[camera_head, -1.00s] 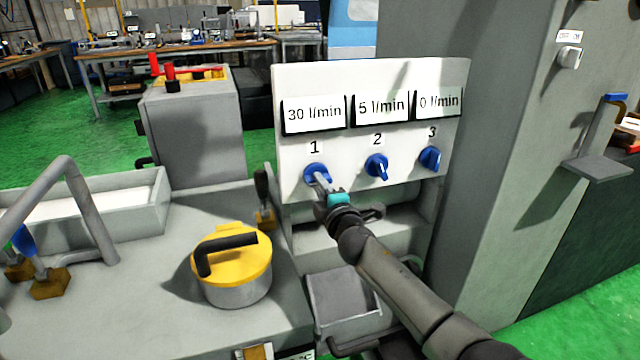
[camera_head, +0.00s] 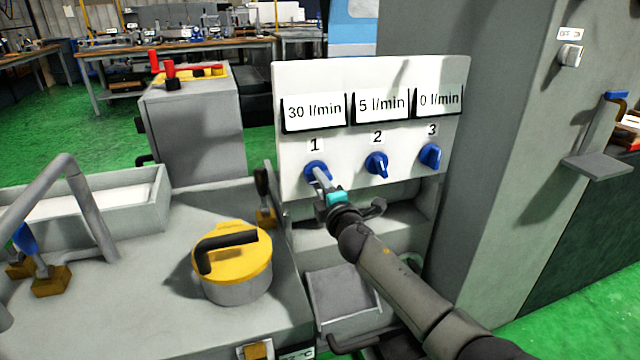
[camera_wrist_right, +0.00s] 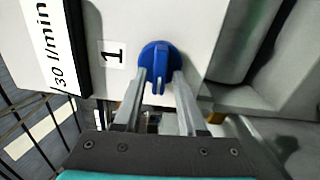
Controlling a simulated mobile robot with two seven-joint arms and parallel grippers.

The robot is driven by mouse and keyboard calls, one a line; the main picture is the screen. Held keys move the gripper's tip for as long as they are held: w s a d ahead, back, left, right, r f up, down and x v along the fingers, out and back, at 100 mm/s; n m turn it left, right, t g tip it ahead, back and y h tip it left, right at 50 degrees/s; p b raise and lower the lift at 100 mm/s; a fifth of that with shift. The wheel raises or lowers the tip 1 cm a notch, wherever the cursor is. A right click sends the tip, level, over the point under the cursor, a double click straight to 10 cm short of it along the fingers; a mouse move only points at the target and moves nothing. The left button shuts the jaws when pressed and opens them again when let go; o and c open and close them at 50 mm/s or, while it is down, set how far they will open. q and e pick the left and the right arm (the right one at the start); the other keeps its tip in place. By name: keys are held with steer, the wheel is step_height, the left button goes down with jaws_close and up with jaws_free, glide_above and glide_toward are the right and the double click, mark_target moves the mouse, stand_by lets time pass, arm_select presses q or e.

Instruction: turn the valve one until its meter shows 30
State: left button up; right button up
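Valve one (camera_head: 316,170) is a round blue knob with a raised grip, under the label 1 on the white panel. Its meter (camera_head: 314,113) reads 30 l/min. My right gripper (camera_head: 321,176) is at valve one, reaching up from the lower right. In the right wrist view, the two fingers (camera_wrist_right: 160,84) stand on either side of the blue valve's grip (camera_wrist_right: 158,82), with a gap visible on each side. The gripper looks open. The grip points toward the gripper. The exact contact at the fingertips is hard to tell. My left gripper is not in view.
Valve two (camera_head: 377,164) has a meter reading 5 l/min, and valve three (camera_head: 430,156) one reading 0 l/min. A yellow-lidded pot (camera_head: 233,262) stands on the grey machine bed at left. A grey machine column (camera_head: 500,150) rises right of the panel.

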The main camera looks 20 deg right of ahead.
steer(key=shift+o, duration=0.6)
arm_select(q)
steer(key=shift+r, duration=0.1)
arm_select(e)
steer(key=shift+s, duration=0.15)
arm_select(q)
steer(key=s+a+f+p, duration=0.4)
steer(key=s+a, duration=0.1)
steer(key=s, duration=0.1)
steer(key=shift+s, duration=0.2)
arm_select(e)
steer(key=s, duration=1.5)
steer(key=shift+d, duration=0.25)
